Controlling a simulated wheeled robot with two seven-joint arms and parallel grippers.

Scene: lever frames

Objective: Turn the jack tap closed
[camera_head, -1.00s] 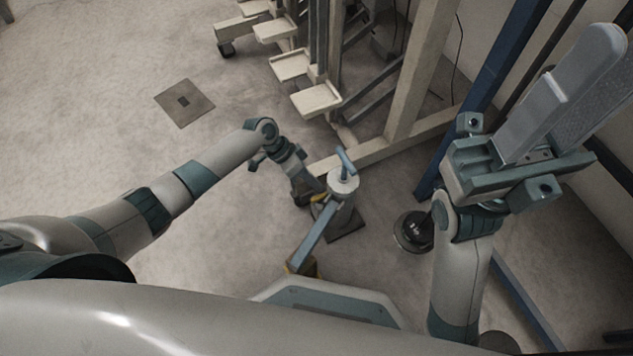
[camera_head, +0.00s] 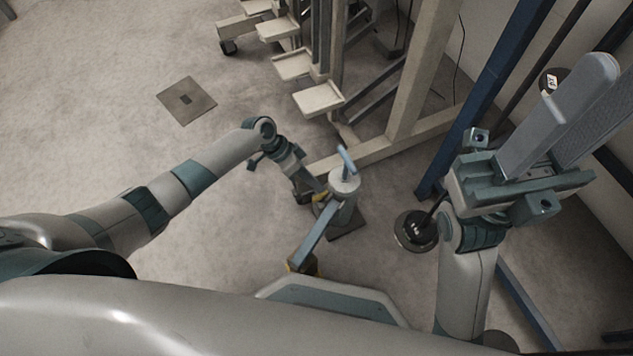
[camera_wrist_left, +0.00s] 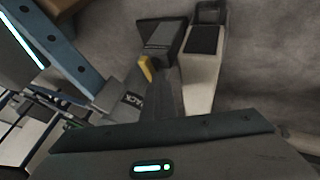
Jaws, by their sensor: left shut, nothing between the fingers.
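The jack (camera_head: 344,186) stands on a dark base plate, with a pale round top, a blue handle (camera_head: 346,158) and a long blue-grey arm toward me. A small yellow tap lever (camera_head: 320,197) shows low on its left side. My left gripper (camera_head: 306,192) is shut and empty, close beside the lever; contact cannot be told. My right gripper (camera_head: 608,90) is raised at the right, its long grey fingers apart, away from the jack.
A pale frame with a floor beam (camera_head: 400,146) and several step-like plates (camera_head: 317,97) stands behind the jack. A blue post (camera_head: 480,95) and a round black weight (camera_head: 416,230) are to the right. The floor at the left is open, with a flat square plate (camera_head: 187,100).

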